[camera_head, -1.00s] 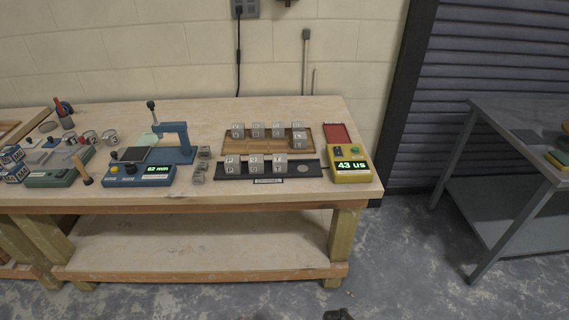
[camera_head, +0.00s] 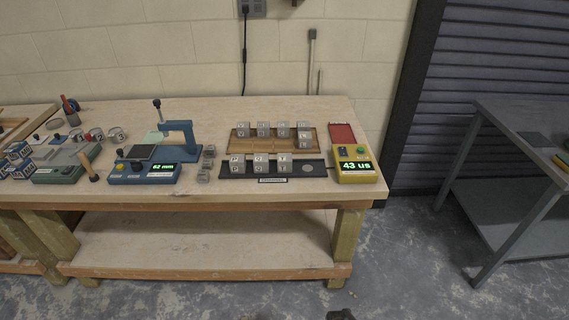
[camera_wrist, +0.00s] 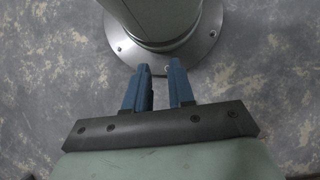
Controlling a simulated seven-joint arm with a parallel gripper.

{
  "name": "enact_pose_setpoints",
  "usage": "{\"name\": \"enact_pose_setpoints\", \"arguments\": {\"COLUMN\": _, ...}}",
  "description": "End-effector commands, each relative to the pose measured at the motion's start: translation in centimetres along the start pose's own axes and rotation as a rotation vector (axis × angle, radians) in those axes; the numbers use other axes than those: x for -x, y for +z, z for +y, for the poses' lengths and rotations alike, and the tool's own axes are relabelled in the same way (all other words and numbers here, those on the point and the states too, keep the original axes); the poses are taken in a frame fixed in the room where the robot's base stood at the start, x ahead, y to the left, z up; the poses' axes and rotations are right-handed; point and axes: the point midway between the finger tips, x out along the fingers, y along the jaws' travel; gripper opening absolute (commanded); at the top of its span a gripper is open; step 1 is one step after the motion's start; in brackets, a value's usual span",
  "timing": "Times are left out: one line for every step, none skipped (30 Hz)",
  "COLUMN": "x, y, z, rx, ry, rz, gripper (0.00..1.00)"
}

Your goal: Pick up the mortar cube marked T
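Several grey mortar cubes with letter marks stand on the bench. Three are in a row on a black strip (camera_head: 318,176); the right one of these (camera_head: 285,164) seems to bear a T, but the marks are too small to be sure. More cubes stand on a wooden tray (camera_head: 270,146) behind, in a back row (camera_head: 263,130) with one cube (camera_head: 303,144) in front at the right.
A yellow meter (camera_head: 354,170) reading 43 us and a red pad (camera_head: 342,132) are right of the cubes. Small dark-grey cubes (camera_head: 206,165) and a blue press (camera_head: 180,140) are left. A grey metal table (camera_head: 515,115) stands at the right, with open floor between.

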Motion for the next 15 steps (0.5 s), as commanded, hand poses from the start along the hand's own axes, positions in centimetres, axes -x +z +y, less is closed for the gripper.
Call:
{"name": "enact_pose_setpoints", "arguments": {"x": 0.00, "y": 0.00, "z": 0.00, "rx": 0.000, "ry": 0.000, "rz": 0.000, "gripper": 0.29}}
{"name": "enact_pose_setpoints", "arguments": {"x": 0.00, "y": 0.00, "z": 0.00, "rx": 0.000, "ry": 0.000, "rz": 0.000, "gripper": 0.32}}
{"name": "enact_pose_setpoints", "arguments": {"x": 0.00, "y": 0.00, "z": 0.00, "rx": 0.000, "ry": 0.000, "rz": 0.000, "gripper": 0.35}}
{"name": "enact_pose_setpoints", "arguments": {"x": 0.00, "y": 0.00, "z": 0.00, "rx": 0.000, "ry": 0.000, "rz": 0.000, "gripper": 0.38}}
{"name": "enact_pose_setpoints", "arguments": {"x": 0.00, "y": 0.00, "z": 0.00, "rx": 0.000, "ry": 0.000, "rz": 0.000, "gripper": 0.41}}
{"name": "enact_pose_setpoints", "arguments": {"x": 0.00, "y": 0.00, "z": 0.00, "rx": 0.000, "ry": 0.000, "rz": 0.000, "gripper": 0.45}}
{"name": "enact_pose_setpoints", "arguments": {"x": 0.00, "y": 0.00, "z": 0.00, "rx": 0.000, "ry": 0.000, "rz": 0.000, "gripper": 0.48}}
{"name": "enact_pose_setpoints", "arguments": {"x": 0.00, "y": 0.00, "z": 0.00, "rx": 0.000, "ry": 0.000, "rz": 0.000, "gripper": 0.51}}
{"name": "enact_pose_setpoints", "arguments": {"x": 0.00, "y": 0.00, "z": 0.00, "rx": 0.000, "ry": 0.000, "rz": 0.000, "gripper": 0.55}}
{"name": "enact_pose_setpoints", "arguments": {"x": 0.00, "y": 0.00, "z": 0.00, "rx": 0.000, "ry": 0.000, "rz": 0.000, "gripper": 0.57}}
{"name": "enact_pose_setpoints", "arguments": {"x": 0.00, "y": 0.00, "z": 0.00, "rx": 0.000, "ry": 0.000, "rz": 0.000, "gripper": 0.60}}
{"name": "enact_pose_setpoints", "arguments": {"x": 0.00, "y": 0.00, "z": 0.00, "rx": 0.000, "ry": 0.000, "rz": 0.000, "gripper": 0.64}}
{"name": "enact_pose_setpoints", "arguments": {"x": 0.00, "y": 0.00, "z": 0.00, "rx": 0.000, "ry": 0.000, "rz": 0.000, "gripper": 0.67}}
{"name": "enact_pose_setpoints", "arguments": {"x": 0.00, "y": 0.00, "z": 0.00, "rx": 0.000, "ry": 0.000, "rz": 0.000, "gripper": 0.70}}
{"name": "enact_pose_setpoints", "arguments": {"x": 0.00, "y": 0.00, "z": 0.00, "rx": 0.000, "ry": 0.000, "rz": 0.000, "gripper": 0.74}}
